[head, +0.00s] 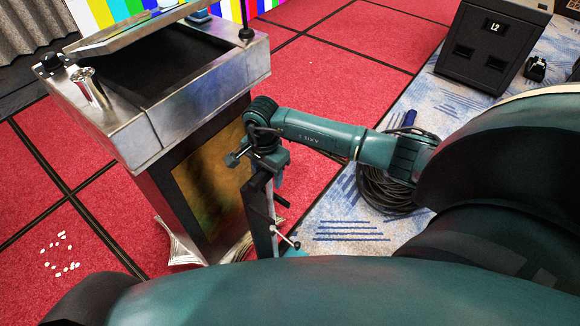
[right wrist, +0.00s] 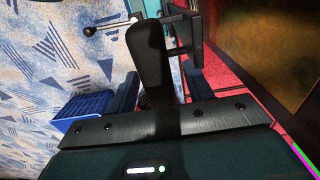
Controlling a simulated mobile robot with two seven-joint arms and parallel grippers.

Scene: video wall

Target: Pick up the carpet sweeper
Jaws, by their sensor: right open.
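My right gripper (head: 268,182) hangs downward beside the dark right side of a metal-topped lectern and is open. A narrow black upright piece (head: 262,222) is just below it, with a thin light lever (head: 286,235) near its lower end. In the right wrist view, a dark rounded piece (right wrist: 150,55) stands in front of the gripper, and the lever (right wrist: 112,25) shows behind it. I cannot tell whether these are parts of the carpet sweeper, and no whole sweeper is clearly visible. My left gripper is out of view.
The lectern (head: 160,125) stands close on the left. A coiled black cable (head: 385,195) lies under my right forearm. A black case marked L2 (head: 487,50) stands at back right. White scraps (head: 60,252) lie on red carpet. The right wrist view shows a blue crate (right wrist: 85,108).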

